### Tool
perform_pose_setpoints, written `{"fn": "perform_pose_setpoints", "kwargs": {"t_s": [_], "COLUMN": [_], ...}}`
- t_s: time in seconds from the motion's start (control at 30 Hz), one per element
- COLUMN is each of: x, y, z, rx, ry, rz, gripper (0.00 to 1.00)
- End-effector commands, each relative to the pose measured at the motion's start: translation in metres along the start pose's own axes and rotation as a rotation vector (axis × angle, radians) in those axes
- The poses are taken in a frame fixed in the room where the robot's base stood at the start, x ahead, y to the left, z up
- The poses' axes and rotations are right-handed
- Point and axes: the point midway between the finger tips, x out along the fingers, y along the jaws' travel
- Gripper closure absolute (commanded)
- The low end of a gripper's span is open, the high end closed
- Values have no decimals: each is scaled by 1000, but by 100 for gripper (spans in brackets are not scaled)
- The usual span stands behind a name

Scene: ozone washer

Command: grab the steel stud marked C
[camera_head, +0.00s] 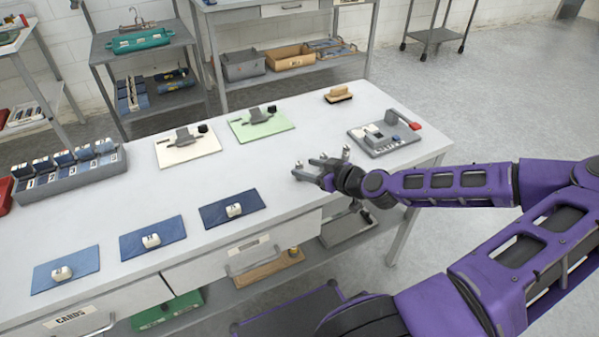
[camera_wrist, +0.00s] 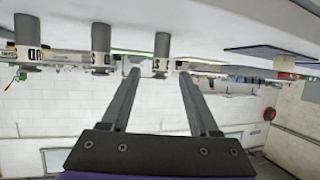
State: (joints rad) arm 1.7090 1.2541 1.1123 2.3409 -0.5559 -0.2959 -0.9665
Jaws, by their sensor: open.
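Three grey steel studs stand in a row in the wrist view, which appears upside down: one at the left (camera_wrist: 28,30), one in the middle (camera_wrist: 101,38) and one at the right (camera_wrist: 161,45). Each has a pale label block at its end; I cannot surely read which is C. My gripper (camera_wrist: 160,73) is open and empty, and the right stud lines up between its fingertips. In the head view my gripper (camera_head: 312,170) is low over the table's middle right, among small silver studs that are partly hidden by it.
The white table (camera_head: 290,215) holds blue mats (camera_head: 98,268) with small white pieces, a cream mat (camera_head: 205,152) and a green mat (camera_head: 275,128) with grey devices. A numbered grey rack (camera_head: 70,180) is at left. A brush (camera_head: 338,95) and a red-handled grey device (camera_head: 375,145) lie at right.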

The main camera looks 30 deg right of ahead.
Motion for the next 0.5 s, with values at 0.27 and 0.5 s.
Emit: {"fn": "perform_pose_setpoints", "kwargs": {"t_s": [0.27,0.5], "x": [20,55], "y": [0,-1], "z": [0,-2], "rx": [0,0], "ry": [0,0], "rz": [-1,-2], "gripper": [38,38]}}
